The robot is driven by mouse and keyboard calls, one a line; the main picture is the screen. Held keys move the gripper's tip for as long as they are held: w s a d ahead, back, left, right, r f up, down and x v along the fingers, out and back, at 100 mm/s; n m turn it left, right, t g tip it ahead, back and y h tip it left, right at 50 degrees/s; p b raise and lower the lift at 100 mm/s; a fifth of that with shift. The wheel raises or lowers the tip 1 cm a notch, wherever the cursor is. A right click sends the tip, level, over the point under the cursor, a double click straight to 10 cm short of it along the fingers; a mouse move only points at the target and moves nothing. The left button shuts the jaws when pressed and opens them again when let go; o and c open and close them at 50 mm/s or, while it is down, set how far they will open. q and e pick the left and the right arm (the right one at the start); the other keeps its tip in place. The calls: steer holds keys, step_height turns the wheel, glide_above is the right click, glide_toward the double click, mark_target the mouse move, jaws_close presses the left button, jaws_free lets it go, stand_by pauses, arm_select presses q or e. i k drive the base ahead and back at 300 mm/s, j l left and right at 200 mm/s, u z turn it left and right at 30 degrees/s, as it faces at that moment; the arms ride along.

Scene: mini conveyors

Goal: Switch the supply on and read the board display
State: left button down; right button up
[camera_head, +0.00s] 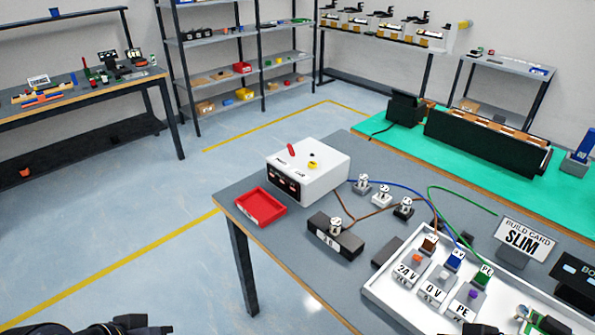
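The supply (310,178) is a white box on the grey table, with a dark display panel on its front. A red lever and a yellow knob stand on its top; the lever leans up and left. Their small labels are too small to read. A dark block lettered "BO" (577,278), cut off by the right edge, may be the board display; no reading shows. Part of a green circuit board (540,322) shows at the bottom right. Black parts of my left arm and gripper (125,327) show at the bottom left, far from the supply; the fingers are not clear.
A red tray (262,206) lies left of the supply. Brown, blue and green wires run right to a white tray (374,290) with blocks marked 24 V, 0 V and PE. Open floor lies left of the table.

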mark_target(289, 146)
steer(key=z, duration=0.4)
steer(key=i+j+z, duration=0.1)
steer(key=z, duration=0.3)
steer(key=j+z, duration=0.65)
steer(key=z, duration=0.15)
steer(key=j+z, duration=0.15)
steer(key=j, duration=0.5)
steer(key=j+z, duration=0.2)
steer(key=j, duration=0.4)
steer(key=k+j+z, duration=0.15)
steer(key=j, duration=0.45)
steer(key=k+j+z, duration=0.15)
steer(key=j, duration=1.1)
steer(key=k, duration=0.05)
